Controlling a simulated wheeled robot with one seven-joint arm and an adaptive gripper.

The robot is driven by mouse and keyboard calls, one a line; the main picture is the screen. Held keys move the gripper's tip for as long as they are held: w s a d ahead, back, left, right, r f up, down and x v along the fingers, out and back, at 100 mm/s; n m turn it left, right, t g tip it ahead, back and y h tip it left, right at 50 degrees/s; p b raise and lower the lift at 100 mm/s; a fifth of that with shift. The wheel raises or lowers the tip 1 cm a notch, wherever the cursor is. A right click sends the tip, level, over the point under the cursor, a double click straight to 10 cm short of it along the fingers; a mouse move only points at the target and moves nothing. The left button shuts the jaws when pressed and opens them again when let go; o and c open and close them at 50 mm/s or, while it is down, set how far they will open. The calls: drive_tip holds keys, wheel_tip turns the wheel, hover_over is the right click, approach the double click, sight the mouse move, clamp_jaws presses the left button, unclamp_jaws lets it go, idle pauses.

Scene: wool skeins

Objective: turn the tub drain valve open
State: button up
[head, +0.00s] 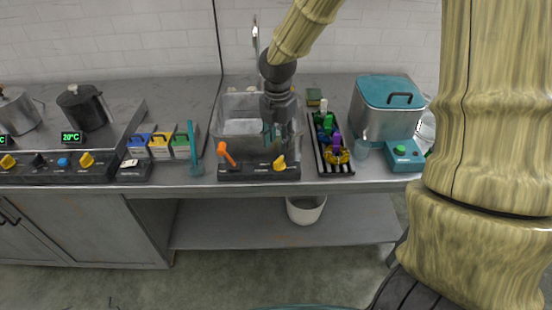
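The panel labels are too small to read, so I cannot tell which one is the drain valve. My gripper (275,136) points down over the right part of the tub, above and behind the yellow knob and apart from it. Its teal fingers look spread, with nothing seen held between them. The gripper hides part of the tub's right side.
A tap (256,42) rises behind the tub. A striped tray (318,158) of colored skeins stands close on the right, beside a steel pot with teal lid (391,91). Left are small boxes (160,145), a teal upright tool (194,150) and a stove panel (40,168).

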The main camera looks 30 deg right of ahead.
sight(277, 162)
drive_tip(key=shift+f, duration=3.95)
clamp_jaws()
